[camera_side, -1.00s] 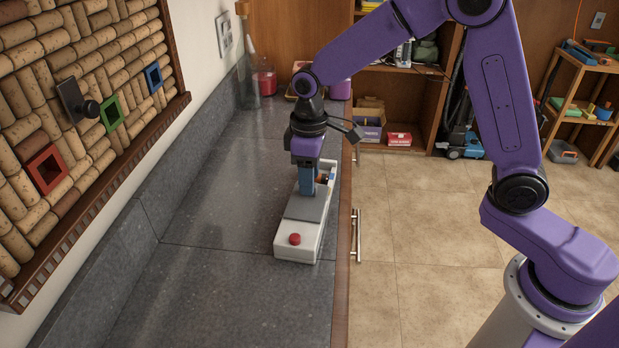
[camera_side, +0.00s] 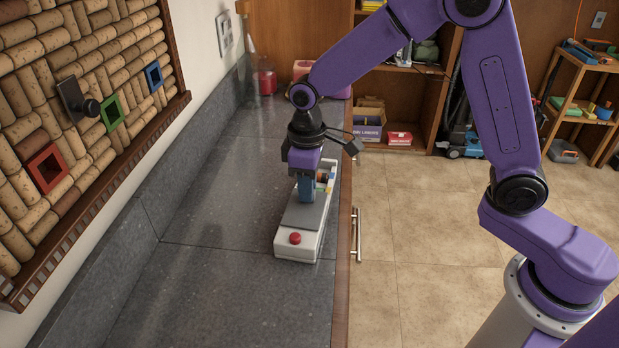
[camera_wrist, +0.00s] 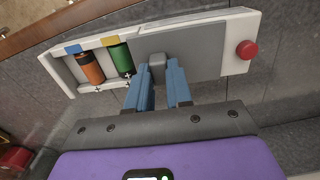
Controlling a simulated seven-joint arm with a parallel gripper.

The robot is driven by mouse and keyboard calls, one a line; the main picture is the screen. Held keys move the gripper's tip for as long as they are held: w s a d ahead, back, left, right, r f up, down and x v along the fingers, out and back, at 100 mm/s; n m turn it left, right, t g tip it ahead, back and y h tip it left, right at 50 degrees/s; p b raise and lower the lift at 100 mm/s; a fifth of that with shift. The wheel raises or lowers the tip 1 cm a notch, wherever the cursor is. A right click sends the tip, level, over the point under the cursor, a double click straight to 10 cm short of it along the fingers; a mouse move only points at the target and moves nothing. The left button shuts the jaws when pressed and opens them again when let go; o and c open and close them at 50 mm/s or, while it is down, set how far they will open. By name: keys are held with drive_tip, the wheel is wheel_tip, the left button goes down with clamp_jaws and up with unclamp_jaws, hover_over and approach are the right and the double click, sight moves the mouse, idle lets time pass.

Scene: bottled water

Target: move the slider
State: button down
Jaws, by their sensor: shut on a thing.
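The slider is a grey cover plate (camera_side: 303,213) on a long white box (camera_side: 283,252) lying on the counter. In the wrist view the grey slider (camera_wrist: 208,52) has a small raised grey knob (camera_wrist: 157,62). My gripper (camera_side: 305,198) points down over the box, and its blue fingers are shut on the knob; in the wrist view my gripper (camera_wrist: 163,82) has a finger on each side of it. The far part of the box is uncovered and shows an orange battery (camera_wrist: 89,68) and a green battery (camera_wrist: 120,60). A red button (camera_side: 295,238) is at the box's near end.
The grey counter (camera_side: 200,285) is clear to the left of and in front of the box. A wall with a cork board (camera_side: 60,110) rises at the left. A bottle with pink liquid (camera_side: 267,82) stands at the back. The counter's wooden edge (camera_side: 344,220) is just right of the box.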

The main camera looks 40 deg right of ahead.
drive_tip(key=c, duration=1)
unclamp_jaws()
drive_tip(key=shift+r, duration=0.1)
wheel_tip(320, 180, up, 17)
drive_tip(key=shift+r, duration=0.15)
drive_tip(key=shift+s, duration=0.15)
drive_tip(key=s+d+f+n, duration=0.1)
drive_tip(key=s+d+f, duration=0.3)
drive_tip(key=s, duration=0.5)
drive_tip(key=s+d+f+n, duration=0.2)
drive_tip(key=s+d+f, duration=0.1)
drive_tip(key=s, duration=0.6)
drive_tip(key=s+d+f+n, duration=0.1)
drive_tip(key=s+d+f, duration=0.3)
drive_tip(key=s, duration=0.5)
drive_tip(key=shift+d+f+n, duration=0.3)
drive_tip(key=shift+d+n, duration=0.1)
drive_tip(key=shift+d, duration=0.4)
